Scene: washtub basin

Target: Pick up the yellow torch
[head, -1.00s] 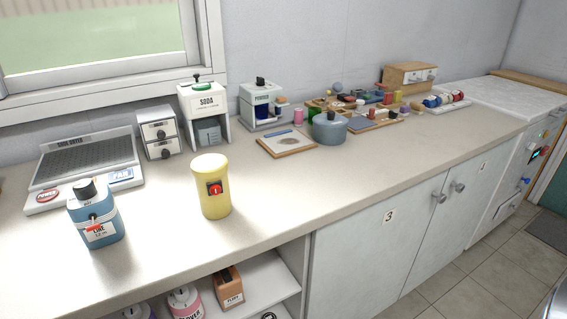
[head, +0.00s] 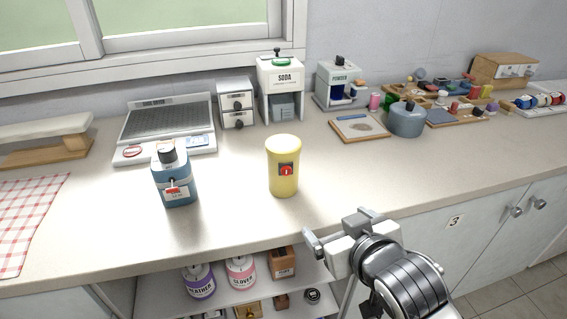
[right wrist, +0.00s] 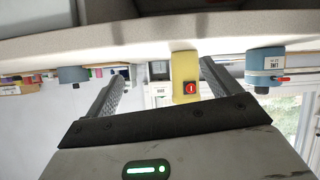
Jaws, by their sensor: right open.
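The yellow torch (head: 283,168) stands upright on the counter near its front edge, with a red switch on a dark plate facing me. My right gripper (head: 338,230) is open and empty at the counter's front edge, to the right of the torch and nearer to me, apart from it. In the right wrist view, which is upside down, the torch (right wrist: 184,72) shows beyond the open fingers, closer to the right-hand finger. My left gripper is not in view.
A soda dispenser (head: 281,88) stands at the back. A grey pot (head: 406,119) is further right.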

